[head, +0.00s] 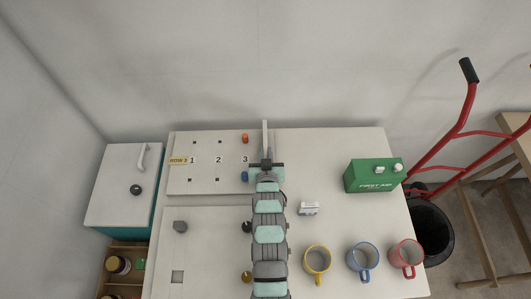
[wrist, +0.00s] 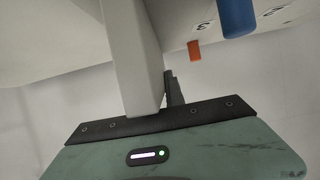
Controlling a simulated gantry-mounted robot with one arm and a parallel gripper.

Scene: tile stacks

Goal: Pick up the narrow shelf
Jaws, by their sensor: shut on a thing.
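The narrow shelf (head: 265,136) is a pale grey, slim board that stands up from the far end of my arm in the head view. In the wrist view the narrow shelf (wrist: 132,55) rises close in front of the camera, left of centre. My gripper (head: 266,161) is shut on it. One dark finger (wrist: 174,88) shows to the right of the shelf in the wrist view; the other is hidden behind it.
A white board (head: 205,170) marked 1, 2, 3 has an orange peg (head: 245,138) and a blue peg (head: 245,176) near the shelf. A green first aid box (head: 370,179) and yellow (head: 317,262), blue (head: 361,261) and red (head: 404,257) mugs stand to the right.

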